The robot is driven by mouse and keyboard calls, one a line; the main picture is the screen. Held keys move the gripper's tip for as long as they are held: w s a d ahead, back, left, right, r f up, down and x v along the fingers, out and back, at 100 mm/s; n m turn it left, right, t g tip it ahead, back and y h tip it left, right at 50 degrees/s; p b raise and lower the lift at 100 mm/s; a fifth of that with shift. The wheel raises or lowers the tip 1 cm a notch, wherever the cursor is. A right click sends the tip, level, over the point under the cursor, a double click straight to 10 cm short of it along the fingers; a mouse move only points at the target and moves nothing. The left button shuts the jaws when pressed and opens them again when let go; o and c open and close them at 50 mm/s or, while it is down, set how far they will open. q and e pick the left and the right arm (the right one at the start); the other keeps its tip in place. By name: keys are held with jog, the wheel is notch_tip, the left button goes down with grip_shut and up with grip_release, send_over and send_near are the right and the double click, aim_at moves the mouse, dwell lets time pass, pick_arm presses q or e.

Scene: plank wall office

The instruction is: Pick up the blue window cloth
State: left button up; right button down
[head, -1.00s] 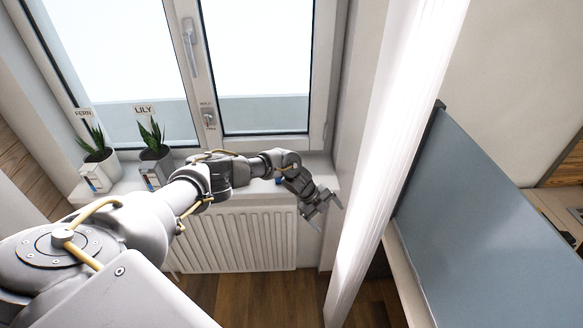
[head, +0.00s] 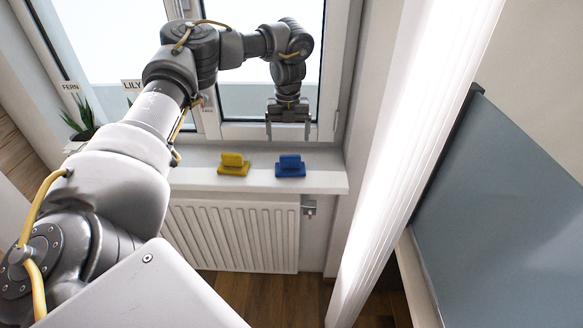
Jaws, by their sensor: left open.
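A blue item (head: 290,167), a flat pad with a raised grip on top, sits on the white window sill near its right end. I take it for the blue window cloth. My left gripper (head: 288,136) points down above it and slightly behind it in the picture. Its two fingers are apart and nothing is between them. The gripper and the blue item look apart, though the exact gap is hard to judge. My right gripper is not in view.
A yellow item (head: 233,165) of the same shape stands left of the blue one on the sill (head: 325,181). Potted plants (head: 85,127) stand further left, one mostly hidden by my arm. A radiator (head: 235,235) is below. A white curtain-like panel (head: 415,150) rises at the right.

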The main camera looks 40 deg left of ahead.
aim_at(290, 156)
pick_arm(q)
notch_tip(290, 156, down, 3)
jog(key=shift+f, duration=0.1)
jog(key=shift+w+f, duration=0.1)
jog(key=shift+f, duration=0.3)
jog(key=shift+d+f+p, duration=0.2)
jog(key=shift+f+p, duration=0.25)
jog(key=shift+f, duration=2.15)
jog(key=c, duration=1.1)
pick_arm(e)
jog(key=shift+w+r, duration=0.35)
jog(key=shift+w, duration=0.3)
pick_arm(q)
jog(key=shift+r, duration=0.2)
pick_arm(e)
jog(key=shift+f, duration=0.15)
